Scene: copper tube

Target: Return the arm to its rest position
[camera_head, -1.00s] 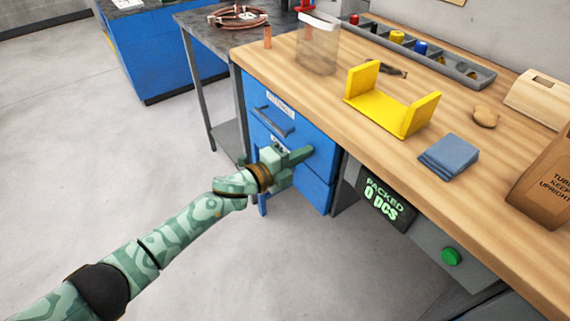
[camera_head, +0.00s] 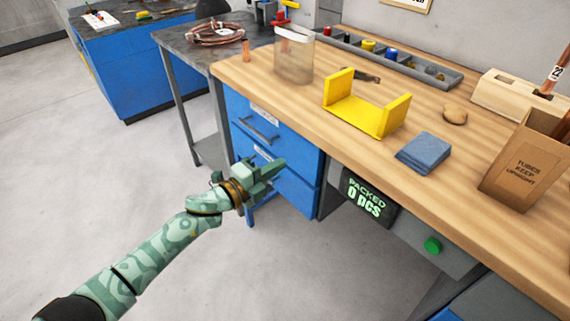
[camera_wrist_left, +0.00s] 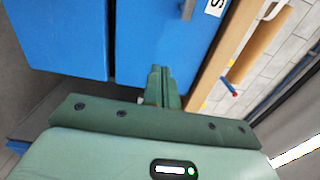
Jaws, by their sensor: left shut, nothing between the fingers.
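My left arm, patterned in green camouflage, comes in from the lower left in the head view. Its gripper (camera_head: 272,170) is shut and empty in front of the blue drawer unit (camera_head: 300,192) under the bench. In the left wrist view the two fingers (camera_wrist_left: 162,88) are together with nothing between them. The drawer fronts (camera_wrist_left: 165,45) fill the upper part of that view. From these views I cannot tell the exact gap between fingertips and drawer front. My right gripper is not in view.
The wooden bench top (camera_head: 330,120) carries a yellow bracket (camera_head: 360,115), a clear container (camera_head: 294,58), blue cloths (camera_head: 425,152) and a cardboard tube box (camera_head: 525,165). A grey side table (camera_head: 180,42) stands at left. The floor left of the drawers is open.

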